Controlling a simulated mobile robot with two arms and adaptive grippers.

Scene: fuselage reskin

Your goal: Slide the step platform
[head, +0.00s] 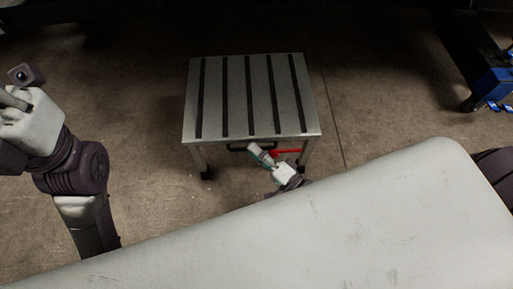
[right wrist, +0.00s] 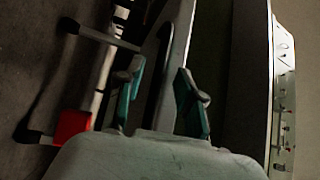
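The step platform (head: 233,97) stands on the floor in the middle of the head view, with a pale top crossed by dark strips. A dark handle (head: 237,149) is on its near edge. My right gripper (head: 258,151) is at that edge, just right of the handle's middle. In the right wrist view its fingers (right wrist: 163,98) are apart, with the dark handle (right wrist: 160,62) and a pale platform edge between or just beyond them; contact cannot be told. My left gripper (head: 12,98) is at the left picture edge, away from the platform, its fingers partly cut off.
A red part (head: 287,152) shows under the platform's near right side, also in the right wrist view (right wrist: 72,128). A blue-and-black stand (head: 485,85) is at the upper right. Concrete floor (head: 375,110) is clear on both sides of the platform.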

